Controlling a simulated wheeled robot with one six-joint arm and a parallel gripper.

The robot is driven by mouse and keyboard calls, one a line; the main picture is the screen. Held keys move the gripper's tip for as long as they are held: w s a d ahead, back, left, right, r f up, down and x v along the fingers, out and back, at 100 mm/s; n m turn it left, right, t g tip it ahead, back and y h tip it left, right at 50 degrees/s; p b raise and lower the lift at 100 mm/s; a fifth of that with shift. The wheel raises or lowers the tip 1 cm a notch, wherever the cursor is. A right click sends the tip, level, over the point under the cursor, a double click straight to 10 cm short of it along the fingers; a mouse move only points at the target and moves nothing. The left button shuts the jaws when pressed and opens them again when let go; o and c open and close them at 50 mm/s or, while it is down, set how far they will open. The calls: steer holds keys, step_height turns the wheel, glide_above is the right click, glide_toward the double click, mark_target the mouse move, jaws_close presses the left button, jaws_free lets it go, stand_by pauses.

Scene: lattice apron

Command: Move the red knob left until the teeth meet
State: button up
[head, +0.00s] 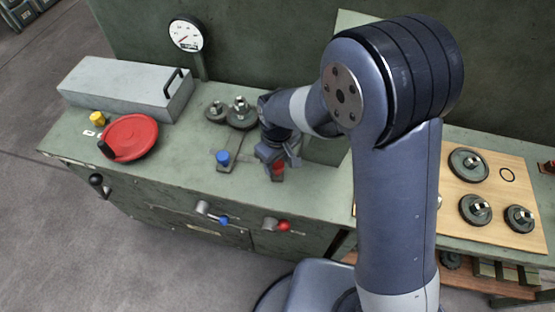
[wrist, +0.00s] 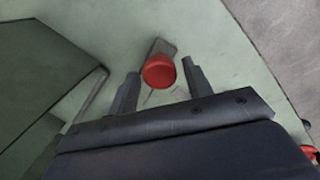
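The red knob (head: 278,169) stands on a small slider near the front edge of the green bench top. In the wrist view the red knob (wrist: 159,73) shows between the two fingers. My gripper (head: 274,161) is at the knob in the head view. In the wrist view my gripper (wrist: 160,67) is open, one finger on each side of the knob, with gaps visible. I cannot tell how far down the fingers reach. Two dark gear wheels (head: 216,111) and (head: 241,113) sit farther back; my arm may hide more. Whether their teeth meet is too small to tell.
A blue knob (head: 223,157) stands on a slot left of the red knob. A red handwheel (head: 131,137), a grey box (head: 125,85) and a gauge (head: 186,35) are farther left. Another red-tipped lever (head: 283,226) is on the bench front. A wooden board (head: 492,232) is at right.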

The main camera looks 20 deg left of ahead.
jaws_close()
steer(key=shift+a, duration=0.1)
steer(key=a+m, duration=0.1)
steer(key=a, duration=0.1)
steer(key=s+a+m, duration=0.1)
steer(key=a, duration=0.2)
steer(key=a+m, duration=0.1)
steer(key=a, duration=0.2)
steer(key=shift+s+a, duration=0.15)
steer(key=shift+s, duration=0.15)
steer(key=shift+o, duration=1.1)
jaws_free()
